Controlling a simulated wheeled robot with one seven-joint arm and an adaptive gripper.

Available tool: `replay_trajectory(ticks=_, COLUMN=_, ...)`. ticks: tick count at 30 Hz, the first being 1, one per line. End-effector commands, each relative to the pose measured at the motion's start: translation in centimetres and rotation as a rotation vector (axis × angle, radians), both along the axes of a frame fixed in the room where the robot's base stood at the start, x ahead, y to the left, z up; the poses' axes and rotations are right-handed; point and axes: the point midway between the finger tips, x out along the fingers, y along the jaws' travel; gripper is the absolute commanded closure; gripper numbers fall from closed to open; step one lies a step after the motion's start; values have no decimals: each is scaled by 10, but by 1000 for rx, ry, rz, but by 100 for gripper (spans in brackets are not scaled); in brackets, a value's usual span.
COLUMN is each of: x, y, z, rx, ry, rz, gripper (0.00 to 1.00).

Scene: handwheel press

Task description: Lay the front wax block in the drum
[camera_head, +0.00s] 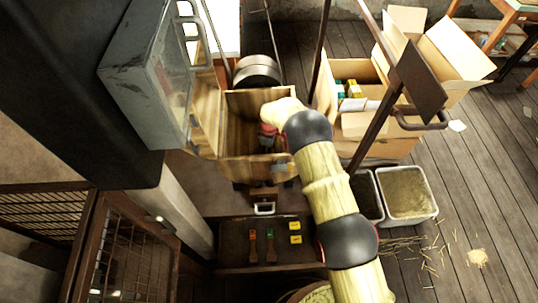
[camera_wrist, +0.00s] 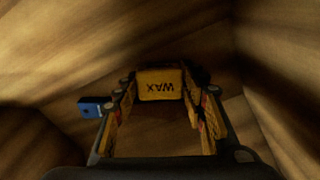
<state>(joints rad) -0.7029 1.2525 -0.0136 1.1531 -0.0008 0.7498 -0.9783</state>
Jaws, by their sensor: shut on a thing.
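A yellow block marked WAX (camera_wrist: 160,84) sits between the fingers of my gripper (camera_wrist: 165,100) in the wrist view. My gripper is shut on it. Wooden walls surround the gripper there. In the head view my gripper (camera_head: 270,142) reaches into an open wooden box-like housing (camera_head: 243,108), and the held block cannot be made out. No drum is clearly identifiable; a dark round cylinder (camera_head: 256,72) stands at the back of the housing. Two small yellow blocks (camera_head: 295,226) lie on the dark shelf below, one behind the other.
A small blue object (camera_wrist: 95,107) is left of the fingers. Two brushes (camera_head: 253,245) lie on the shelf. An open carton (camera_head: 375,140) and a bin (camera_head: 406,195) stand right. The right floor is mostly clear.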

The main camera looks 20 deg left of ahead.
Motion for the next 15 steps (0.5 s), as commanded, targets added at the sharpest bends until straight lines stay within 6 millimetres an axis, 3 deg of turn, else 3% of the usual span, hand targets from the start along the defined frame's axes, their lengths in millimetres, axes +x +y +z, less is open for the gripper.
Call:
replay_trajectory(ticks=2, x=0, y=0, z=-10, rx=0, ry=-1, rz=0, gripper=84)
replay_trajectory(ticks=3, x=1, y=1, z=-10, rx=1, ry=-1, rz=0, gripper=88)
replay_trajectory(ticks=13, x=0, y=0, z=-13, rx=0, ry=-1, rz=0, gripper=88)
replay_trajectory(ticks=14, x=0, y=0, z=-12, rx=0, ry=0, rz=0, gripper=57)
replay_trajectory(ticks=15, x=0, y=0, z=-12, rx=0, ry=0, rz=0, gripper=54)
